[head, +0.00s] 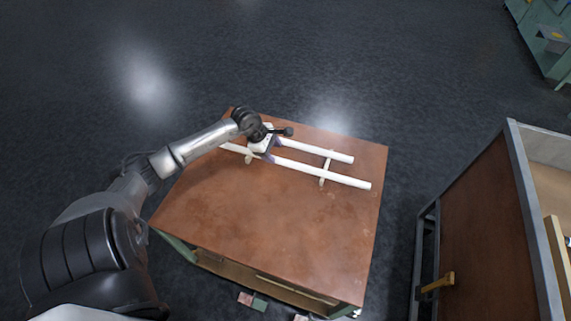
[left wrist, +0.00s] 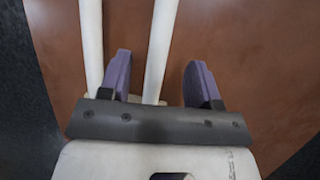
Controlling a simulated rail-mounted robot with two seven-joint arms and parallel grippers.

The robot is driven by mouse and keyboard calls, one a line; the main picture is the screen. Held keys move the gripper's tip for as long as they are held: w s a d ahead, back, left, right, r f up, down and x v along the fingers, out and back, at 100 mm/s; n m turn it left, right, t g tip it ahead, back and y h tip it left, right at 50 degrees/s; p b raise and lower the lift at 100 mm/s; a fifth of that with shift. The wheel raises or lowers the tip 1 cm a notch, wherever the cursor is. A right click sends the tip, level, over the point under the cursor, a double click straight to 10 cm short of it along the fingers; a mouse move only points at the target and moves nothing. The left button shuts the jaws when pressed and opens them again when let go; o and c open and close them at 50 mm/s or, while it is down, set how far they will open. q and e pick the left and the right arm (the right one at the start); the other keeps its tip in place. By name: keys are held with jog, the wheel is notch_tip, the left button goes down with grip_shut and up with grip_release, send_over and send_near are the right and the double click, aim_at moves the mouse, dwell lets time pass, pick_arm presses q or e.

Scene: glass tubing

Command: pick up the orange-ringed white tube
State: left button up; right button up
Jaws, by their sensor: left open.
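Two long white tubes lie side by side on the brown table: a nearer tube (head: 325,175) and a farther tube (head: 330,155). I see no orange ring on either, so I cannot tell which is the ringed one. My left gripper (head: 272,150) is over the tubes' left part and hides some of both. In the left wrist view, its purple fingers (left wrist: 158,62) stand apart. One tube (left wrist: 161,45) runs through the gap between them, and the other tube (left wrist: 92,45) lies outside the left finger. My right gripper is not in view.
The tubes rest across pale supports, one (head: 325,170) near their right end. The table (head: 270,220) is bare in front of them. A brown cabinet (head: 485,220) with a grey frame stands at the right, with a floor gap between. Green shelving (head: 545,40) is far right.

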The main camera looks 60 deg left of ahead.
aim_at(279, 159)
pick_arm(q)
jog(key=shift+b+x, duration=1.25)
jog(key=shift+x, duration=1.4)
jog(key=c, duration=1)
jog(key=shift+c, duration=0.2)
